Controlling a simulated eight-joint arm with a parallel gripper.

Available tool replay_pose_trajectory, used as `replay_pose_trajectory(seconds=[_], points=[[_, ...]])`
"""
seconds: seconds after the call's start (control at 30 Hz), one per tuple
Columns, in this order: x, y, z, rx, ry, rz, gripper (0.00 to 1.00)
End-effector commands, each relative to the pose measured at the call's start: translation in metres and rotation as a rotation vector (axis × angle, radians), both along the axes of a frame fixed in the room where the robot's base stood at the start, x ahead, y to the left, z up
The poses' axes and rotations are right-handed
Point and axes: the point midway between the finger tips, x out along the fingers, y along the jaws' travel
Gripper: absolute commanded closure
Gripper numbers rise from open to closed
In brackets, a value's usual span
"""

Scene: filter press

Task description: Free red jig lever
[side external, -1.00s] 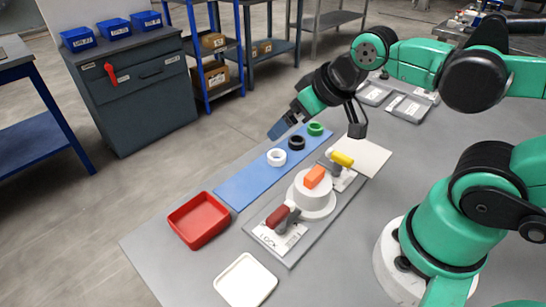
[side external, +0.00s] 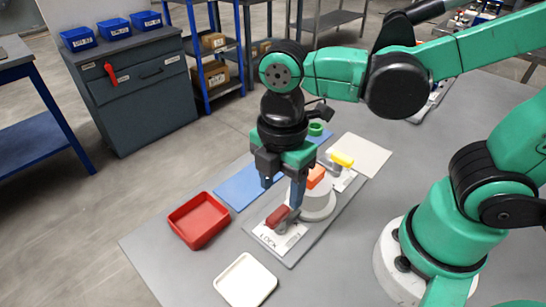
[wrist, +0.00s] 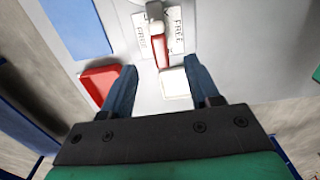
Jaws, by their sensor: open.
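The red jig lever (side external: 278,216) sits at the near end of the grey jig plate, over a white label; "LOCK" is readable there in the side view. In the wrist view the lever (wrist: 161,52) lies along the middle of the label, where "FREE" reads on the right side. My gripper (side external: 282,194) points down, open and empty, above and just behind the lever. In the wrist view the lever lies ahead of the gap between my fingertips (wrist: 160,72), apart from both fingers. One finger partly covers the jig in the side view.
A red tray (side external: 199,219) and white tray (side external: 245,281) stand nearby. A blue mat (side external: 238,187) holds a green ring (side external: 316,129).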

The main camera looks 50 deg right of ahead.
Motion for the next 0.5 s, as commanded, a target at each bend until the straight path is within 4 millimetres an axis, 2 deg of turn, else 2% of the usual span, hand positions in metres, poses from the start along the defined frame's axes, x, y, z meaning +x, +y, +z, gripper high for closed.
replay_pose_trajectory(seconds=[0.3, 0.5], points=[[0.001, 0.000, -0.033, 0.002, -0.003, -0.006, 0.45], [0.001, 0.000, -0.046, 0.002, -0.004, -0.008, 0.45]])
